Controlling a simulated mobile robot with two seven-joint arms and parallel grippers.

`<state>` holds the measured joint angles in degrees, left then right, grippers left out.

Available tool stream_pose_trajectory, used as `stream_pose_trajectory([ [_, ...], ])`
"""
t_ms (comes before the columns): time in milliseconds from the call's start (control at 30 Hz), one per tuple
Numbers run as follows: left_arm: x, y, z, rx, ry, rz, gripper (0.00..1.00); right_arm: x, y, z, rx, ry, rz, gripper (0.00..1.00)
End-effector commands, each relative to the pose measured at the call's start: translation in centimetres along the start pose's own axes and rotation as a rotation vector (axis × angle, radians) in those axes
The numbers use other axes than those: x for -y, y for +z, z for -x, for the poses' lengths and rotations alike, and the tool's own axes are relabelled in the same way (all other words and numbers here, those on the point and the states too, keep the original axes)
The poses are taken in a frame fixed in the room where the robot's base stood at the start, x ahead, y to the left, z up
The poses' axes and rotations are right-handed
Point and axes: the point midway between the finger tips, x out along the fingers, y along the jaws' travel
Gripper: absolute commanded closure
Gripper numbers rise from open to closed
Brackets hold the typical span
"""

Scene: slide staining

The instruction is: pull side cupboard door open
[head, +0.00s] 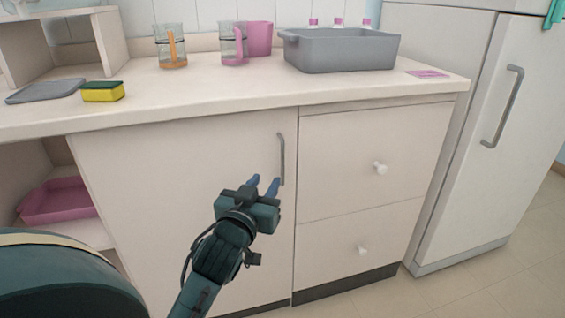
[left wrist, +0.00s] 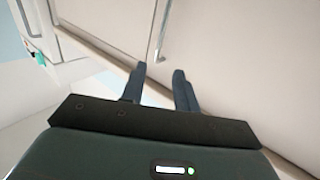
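The side cupboard door (head: 180,200) is a plain cream panel below the counter, and it looks closed. Its vertical grey bar handle (head: 281,158) is near the door's right edge; the handle also shows in the left wrist view (left wrist: 160,35). My left gripper (head: 263,184) is in front of the door, by the lower end of the handle. In the left wrist view its two blue fingers (left wrist: 158,84) stand apart with nothing between them, and the handle is beyond the fingertips. I cannot tell the exact gap to the handle. My right gripper is not in view.
Two drawers (head: 360,150) with white knobs are right of the door. A white fridge (head: 490,130) stands farther right. The counter (head: 215,98) holds a grey basin (head: 340,52), glasses and a sponge (head: 103,91). An open shelf at left holds a pink tray (head: 58,203).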

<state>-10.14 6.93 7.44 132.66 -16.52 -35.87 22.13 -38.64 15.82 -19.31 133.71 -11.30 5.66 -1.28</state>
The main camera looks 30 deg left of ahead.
Motion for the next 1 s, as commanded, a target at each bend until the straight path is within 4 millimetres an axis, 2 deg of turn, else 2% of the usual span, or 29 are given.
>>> stream_pose_trajectory([
  [300,0.0,0.1,-6.8,-0.003,0.001,-0.003,0.69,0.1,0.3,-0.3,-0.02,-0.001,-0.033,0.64],
  [500,0.0,0.1,-9.9,-0.001,0.002,-0.003,0.69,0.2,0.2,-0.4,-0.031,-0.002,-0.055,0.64],
  [700,-0.1,0.0,-11.3,0.0,0.002,-0.002,0.69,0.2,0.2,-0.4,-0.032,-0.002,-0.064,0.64],
  [1000,-0.1,0.0,-11.4,0.001,0.002,-0.002,0.71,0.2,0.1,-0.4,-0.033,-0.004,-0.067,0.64],
])
